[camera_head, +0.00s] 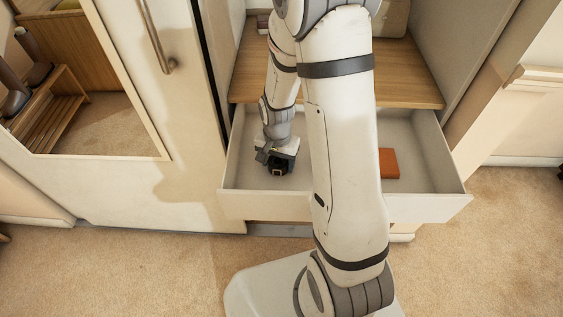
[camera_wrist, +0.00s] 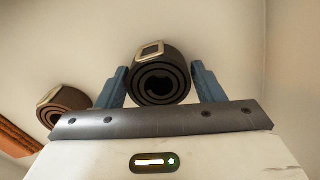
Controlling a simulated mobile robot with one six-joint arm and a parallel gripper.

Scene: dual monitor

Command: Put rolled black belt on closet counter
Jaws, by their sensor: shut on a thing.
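The rolled black belt (camera_wrist: 160,78) with a pale square buckle sits between the two blue fingers of my gripper (camera_wrist: 161,88), which is shut on it. In the head view, my gripper (camera_head: 275,158) reaches down into the open drawer, with the black belt (camera_head: 278,171) low inside its left part. I cannot tell whether the belt touches the drawer floor. The wooden closet counter (camera_head: 412,88) is above and behind the drawer; my arm hides its middle.
A rolled brown belt (camera_wrist: 64,103) lies left of my gripper in the wrist view. An orange-brown flat item (camera_head: 389,163) lies in the right part of the drawer (camera_head: 427,172). The counter is clear at right front; folded-looking items (camera_head: 391,18) stand at its back.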

